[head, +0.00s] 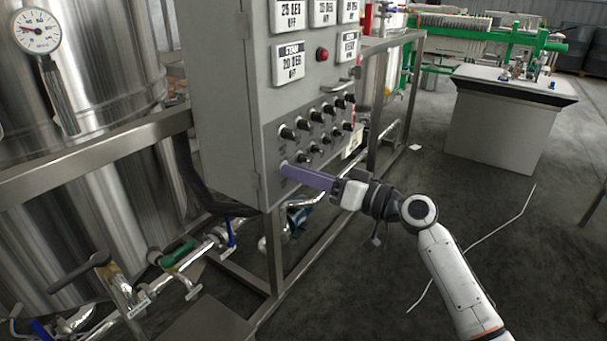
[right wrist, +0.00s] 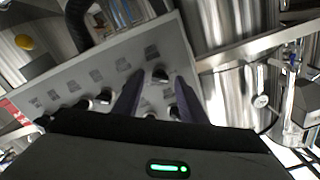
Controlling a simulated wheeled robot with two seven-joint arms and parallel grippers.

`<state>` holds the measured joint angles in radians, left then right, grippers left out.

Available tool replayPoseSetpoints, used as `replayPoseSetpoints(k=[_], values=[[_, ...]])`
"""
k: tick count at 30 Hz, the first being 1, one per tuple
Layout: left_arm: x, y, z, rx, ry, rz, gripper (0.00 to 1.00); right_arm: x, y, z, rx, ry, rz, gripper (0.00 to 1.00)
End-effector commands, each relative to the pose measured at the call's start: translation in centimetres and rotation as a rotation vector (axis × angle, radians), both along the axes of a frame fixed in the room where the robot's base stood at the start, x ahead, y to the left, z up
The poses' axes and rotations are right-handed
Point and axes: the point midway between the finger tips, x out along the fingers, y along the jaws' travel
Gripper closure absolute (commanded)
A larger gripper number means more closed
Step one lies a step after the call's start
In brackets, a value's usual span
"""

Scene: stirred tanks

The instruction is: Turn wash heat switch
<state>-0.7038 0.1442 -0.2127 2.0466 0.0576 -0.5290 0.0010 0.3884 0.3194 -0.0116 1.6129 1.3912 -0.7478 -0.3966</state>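The grey control cabinet (head: 222,110) carries rows of black knob switches (head: 316,116) on its lower front. The labels beside them are too small to read, so I cannot tell which is the wash heat switch. My right gripper (head: 285,169) has its purple fingers at the panel's lower left corner, below the leftmost knobs. In the right wrist view the right gripper (right wrist: 160,80) has its two fingers apart, with a black knob (right wrist: 160,75) showing between their tips. I cannot tell whether they touch it. My left gripper is not in view.
Digital displays (head: 292,62), a red button (head: 322,54) and a metal handle (head: 337,86) sit above the knobs. A steel tank (head: 95,100) and pipes with valves (head: 180,255) stand left. Open floor lies right, before a grey cabinet bench (head: 500,120).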

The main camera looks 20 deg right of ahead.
Motion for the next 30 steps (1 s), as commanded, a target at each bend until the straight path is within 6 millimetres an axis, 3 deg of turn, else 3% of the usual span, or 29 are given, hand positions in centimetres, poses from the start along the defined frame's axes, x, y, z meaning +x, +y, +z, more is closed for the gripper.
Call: replayPoseSetpoints(k=[1, 6, 17, 30], values=[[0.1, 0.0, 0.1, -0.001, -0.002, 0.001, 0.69, 0.0, 0.0, 0.0, 0.0, 0.0, 0.0, 0.71], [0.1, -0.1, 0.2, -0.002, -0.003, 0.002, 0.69, 0.0, 0.0, 0.0, 0.0, 0.0, 0.0, 1.0], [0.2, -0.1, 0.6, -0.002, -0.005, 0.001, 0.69, 0.0, 0.0, 0.1, 0.049, 0.038, 0.0, 1.0], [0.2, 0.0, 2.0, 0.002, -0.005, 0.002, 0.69, -0.1, 0.0, 0.1, 0.303, 0.237, 0.001, 1.0]])
